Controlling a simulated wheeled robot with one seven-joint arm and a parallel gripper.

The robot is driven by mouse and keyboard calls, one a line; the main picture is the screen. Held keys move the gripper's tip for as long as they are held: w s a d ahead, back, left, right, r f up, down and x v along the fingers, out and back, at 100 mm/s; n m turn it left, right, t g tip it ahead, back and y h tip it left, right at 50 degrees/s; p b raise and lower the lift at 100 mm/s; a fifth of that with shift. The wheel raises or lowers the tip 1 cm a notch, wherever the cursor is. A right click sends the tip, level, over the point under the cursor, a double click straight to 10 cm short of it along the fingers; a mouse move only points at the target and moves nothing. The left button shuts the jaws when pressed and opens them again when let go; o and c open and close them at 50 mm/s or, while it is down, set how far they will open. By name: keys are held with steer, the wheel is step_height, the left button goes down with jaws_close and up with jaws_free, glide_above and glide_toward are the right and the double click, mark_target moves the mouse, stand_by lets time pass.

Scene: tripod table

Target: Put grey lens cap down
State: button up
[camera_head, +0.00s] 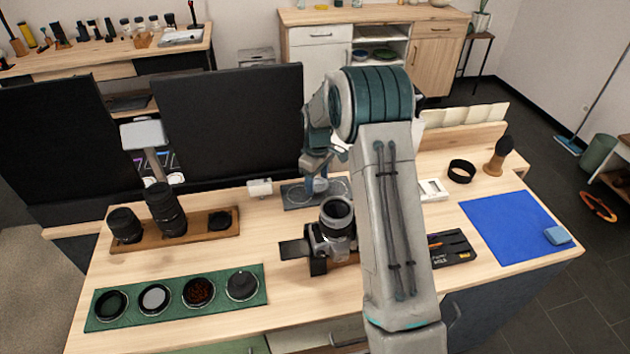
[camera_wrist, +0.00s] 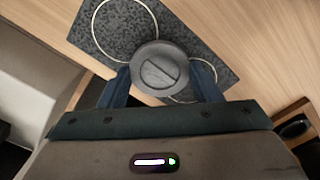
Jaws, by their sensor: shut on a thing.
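The grey lens cap (camera_wrist: 160,70) is a round disc with a raised bar across its face, between the two fingers of my gripper (camera_wrist: 160,80) in the wrist view. The gripper is shut on it. Beneath it is a dark speckled mat (camera_wrist: 205,45) with two pale ring outlines. One ring shows bare at the upper left; the cap and a finger partly cover the other. In the head view the mat (camera_head: 289,199) lies behind the camera, and my gripper (camera_head: 319,186) is over it. Whether the cap touches the mat I cannot tell.
A camera (camera_head: 334,228) stands in front of the mat. A wooden lens rack (camera_head: 192,231) and a green mat (camera_head: 172,306) with several discs are at left. A blue cloth (camera_head: 505,228), a black ring (camera_head: 461,171) and a brush (camera_head: 498,156) are at right.

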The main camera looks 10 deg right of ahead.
steer(key=shift+f, duration=0.65)
steer(key=shift+f, duration=0.15)
steer(key=o, duration=1.1)
steer(key=shift+c, duration=0.2)
